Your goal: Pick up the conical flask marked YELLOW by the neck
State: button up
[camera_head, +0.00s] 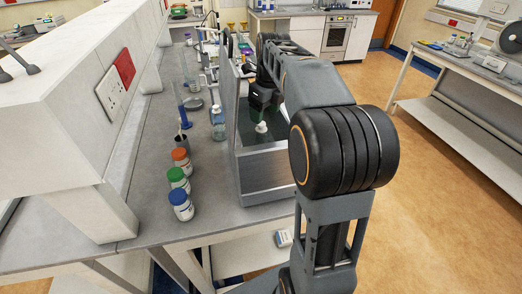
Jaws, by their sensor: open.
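I cannot make out any conical flask marked YELLOW; the label is not readable on any vessel here. My gripper (261,108) is small and dark at the far end of my arm. It points down over the grey glass-sided enclosure (268,187) on the bench. It looks empty, with its jaws open. A small white object (262,127) shows just below it inside the enclosure; its shape is unclear. My forearm hides much of the enclosure's right side and what may stand behind it.
Bottles with orange (180,160), green (178,180) and blue (181,205) caps stand on the left bench (140,215). A clear bottle (218,124) and a blue cylinder (184,115) stand farther back. The floor (435,180) at right is clear, before another bench (460,75).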

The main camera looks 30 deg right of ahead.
aim_at(261, 128)
jog(key=shift+w+a+f+p, duration=0.1)
jog(key=shift+w+f+p, duration=0.05)
jog(key=shift+f, duration=1)
jog(key=shift+w+a+f+p, duration=0.1)
jog(key=shift+w+a+f, duration=0.1)
jog(key=shift+f, duration=0.95)
jog(key=shift+w+a+f+p, duration=0.1)
jog(key=shift+w+f+p, duration=0.05)
jog(key=shift+f, duration=1)
grip_shut()
